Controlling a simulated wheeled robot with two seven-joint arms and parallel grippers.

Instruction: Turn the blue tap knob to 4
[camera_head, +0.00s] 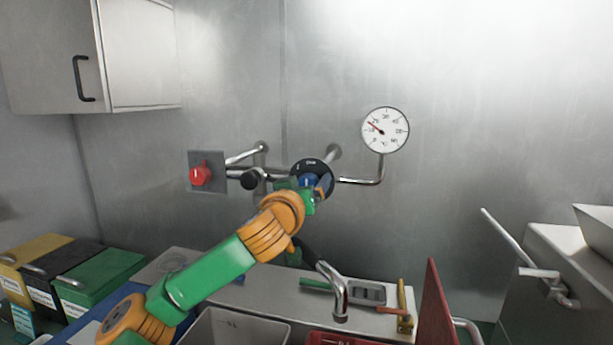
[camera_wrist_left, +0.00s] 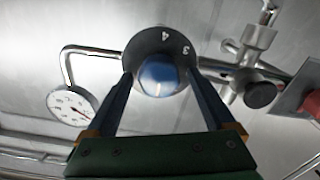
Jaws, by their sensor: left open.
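The blue tap knob (camera_wrist_left: 158,76) sits on a round black dial (camera_wrist_left: 150,45) on the wall pipes. In the left wrist view, the figures 4 and 3 show at the dial's upper edge, and a pale mark shows on the lower part of the knob. My left gripper (camera_wrist_left: 163,84) is open, with one finger on each side of the knob; I cannot tell if they touch it. In the head view, the dial (camera_head: 312,165) shows behind my left gripper (camera_head: 313,187), which partly hides the knob. My right gripper is not in view.
A red knob (camera_head: 200,176) is on a plate to the left. A round gauge (camera_head: 385,130) with a red needle is at the right. A steel spout (camera_head: 336,285) and several tools are below, near a grey bin (camera_head: 235,325). The wall above is clear.

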